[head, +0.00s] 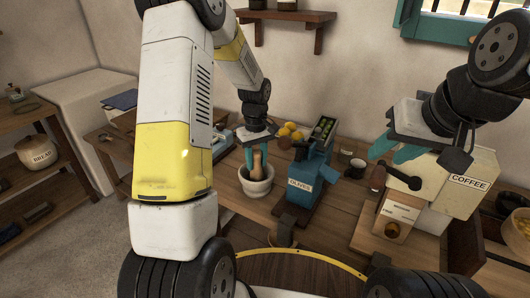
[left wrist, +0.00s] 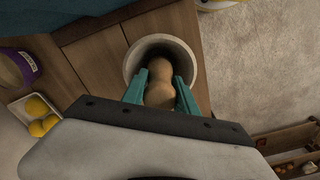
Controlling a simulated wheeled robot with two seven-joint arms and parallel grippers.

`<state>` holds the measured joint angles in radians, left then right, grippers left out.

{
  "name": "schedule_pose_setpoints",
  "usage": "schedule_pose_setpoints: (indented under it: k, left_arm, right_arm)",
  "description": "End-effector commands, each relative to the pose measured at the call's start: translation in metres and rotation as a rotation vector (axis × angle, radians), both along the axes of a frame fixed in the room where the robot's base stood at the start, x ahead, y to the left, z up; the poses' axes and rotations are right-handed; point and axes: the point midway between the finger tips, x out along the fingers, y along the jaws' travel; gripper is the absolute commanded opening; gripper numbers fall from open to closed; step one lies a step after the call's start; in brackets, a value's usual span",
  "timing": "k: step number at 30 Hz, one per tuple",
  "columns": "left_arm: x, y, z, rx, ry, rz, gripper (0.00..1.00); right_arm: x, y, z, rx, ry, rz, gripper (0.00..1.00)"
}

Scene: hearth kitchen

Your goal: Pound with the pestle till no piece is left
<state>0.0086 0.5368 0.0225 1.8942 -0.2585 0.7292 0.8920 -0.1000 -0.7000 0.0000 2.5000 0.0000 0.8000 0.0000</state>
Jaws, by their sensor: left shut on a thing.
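The wooden pestle (head: 257,167) stands roughly upright in the pale stone mortar (head: 256,188) on the wooden counter. My left gripper (head: 258,143) is shut on the pestle's upper part from above. In the left wrist view the teal fingers (left wrist: 160,96) sit on either side of the pestle (left wrist: 160,93), over the round mortar (left wrist: 134,62). The pestle's lower end and whatever lies in the mortar are hidden by the pestle and fingers. My right gripper (head: 384,156) is open and empty, raised in front of the coffee box, with its teal fingers apart.
A blue machine labelled olives (head: 305,181) stands just right of the mortar, with yellow fruit (head: 290,132) behind. A coffee box (head: 466,182) and a wooden grinder (head: 397,222) stand further right. A bread crock (head: 37,151) is on the left shelf.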

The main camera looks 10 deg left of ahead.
Motion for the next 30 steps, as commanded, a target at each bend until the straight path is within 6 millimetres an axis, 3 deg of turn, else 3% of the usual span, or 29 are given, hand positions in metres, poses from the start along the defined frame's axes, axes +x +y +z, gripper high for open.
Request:
schedule_pose_setpoints:
  k: [9, 23, 30]
  left_arm:
    - [0.000, 0.000, 0.032, 0.000, -0.001, -0.001, 0.00]
    - [0.000, 0.000, 0.031, 0.000, 0.000, -0.001, 0.00]
    - [0.000, 0.000, 0.017, 0.000, 0.002, -0.001, 0.00]
  right_arm:
    - [0.000, 0.000, 0.000, 0.000, 0.000, 0.000, 0.36]
    - [0.000, 0.000, 0.000, 0.000, 0.000, 0.000, 0.36]
    - [0.000, 0.000, 0.000, 0.000, 0.000, 0.000, 0.36]
